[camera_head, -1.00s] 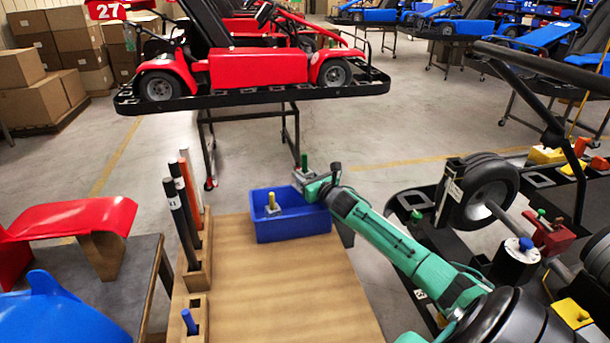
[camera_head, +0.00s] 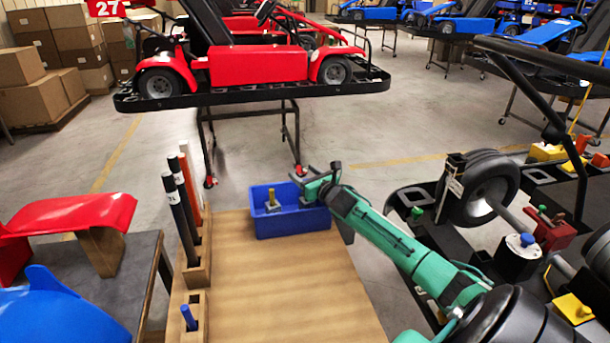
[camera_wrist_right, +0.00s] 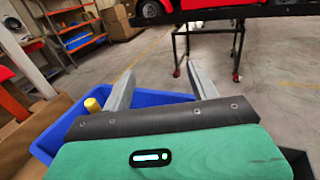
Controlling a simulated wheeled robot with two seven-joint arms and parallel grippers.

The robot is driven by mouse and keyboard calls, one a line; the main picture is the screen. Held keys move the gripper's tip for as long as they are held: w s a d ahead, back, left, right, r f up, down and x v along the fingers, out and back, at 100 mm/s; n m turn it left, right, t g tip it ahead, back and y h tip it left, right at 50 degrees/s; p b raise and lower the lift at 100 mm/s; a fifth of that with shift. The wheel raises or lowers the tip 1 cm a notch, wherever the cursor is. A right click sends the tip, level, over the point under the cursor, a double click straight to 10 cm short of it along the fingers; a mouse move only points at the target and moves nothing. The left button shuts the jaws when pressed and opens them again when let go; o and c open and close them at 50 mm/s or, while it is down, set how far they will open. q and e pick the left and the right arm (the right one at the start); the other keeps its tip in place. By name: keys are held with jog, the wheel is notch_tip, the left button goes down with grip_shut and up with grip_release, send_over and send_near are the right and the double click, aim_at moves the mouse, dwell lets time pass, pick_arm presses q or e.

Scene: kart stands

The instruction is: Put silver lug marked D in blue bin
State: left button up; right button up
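The blue bin (camera_head: 291,222) stands at the far end of the wooden bench top. In the head view a silver lug with a yellow peg (camera_head: 272,198) is inside it, and a small green-topped piece shows beside that lug. The yellow peg (camera_wrist_right: 92,104) also shows in the right wrist view, left of the fingers. My right gripper (camera_head: 303,187) is over the bin's back right part. In the right wrist view its two fingers (camera_wrist_right: 160,72) are spread with nothing between them. No letter D is legible. My left gripper is out of view.
A wooden holder (camera_head: 198,270) with dark, orange and blue upright rods lines the bench's left edge. A kart chassis with a wheel (camera_head: 490,188) is at the right. A red kart (camera_head: 258,66) stands behind. The wooden bench top (camera_head: 285,290) is clear in front of the bin.

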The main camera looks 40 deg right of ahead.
jog(key=shift+r, duration=0.25)
jog(key=shift+r+p, duration=0.45)
jog(key=shift+p, duration=0.15)
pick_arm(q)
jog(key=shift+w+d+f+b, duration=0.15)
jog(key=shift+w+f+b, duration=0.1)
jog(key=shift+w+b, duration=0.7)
pick_arm(e)
jog(key=s+a, duration=0.1)
jog(key=s, duration=1.1)
jog(key=shift+a, duration=0.15)
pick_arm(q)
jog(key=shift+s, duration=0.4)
